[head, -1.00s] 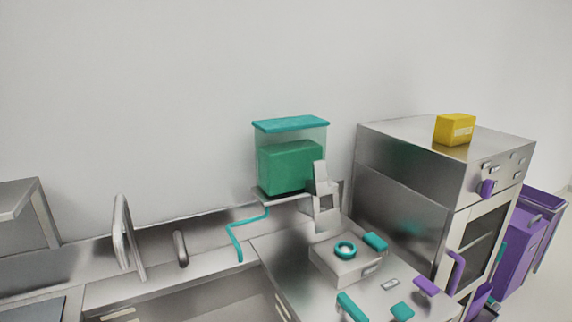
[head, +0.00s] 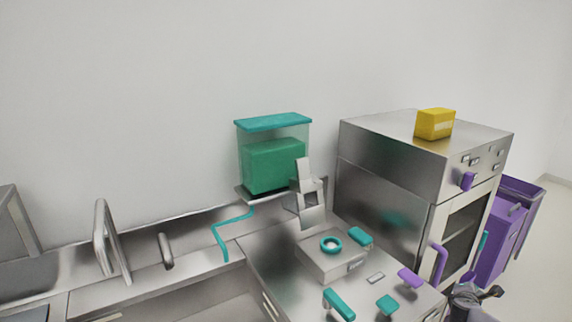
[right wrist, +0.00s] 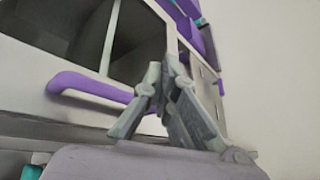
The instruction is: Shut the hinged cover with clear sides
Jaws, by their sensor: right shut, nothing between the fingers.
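A clear-sided box with a flat teal top (head: 272,122) and a green block (head: 272,165) inside stands on a small shelf against the back wall. Its top lies level over the clear walls; I cannot see a hinge on it. No other cover with clear sides is plain in view. My right gripper (head: 488,293) is low at the right edge of the counter, in front of the oven and far from the box. In the right wrist view its fingers (right wrist: 164,72) are closed together and empty, beside a purple bar handle (right wrist: 90,88). My left gripper is not in view.
A steel oven (head: 395,180) carries a yellow box (head: 435,124). Purple bins (head: 508,230) stand to its right. The counter holds a low steel box (head: 330,262) with a teal ring, and several teal and purple handles. A sink tap (head: 110,240) is at the left.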

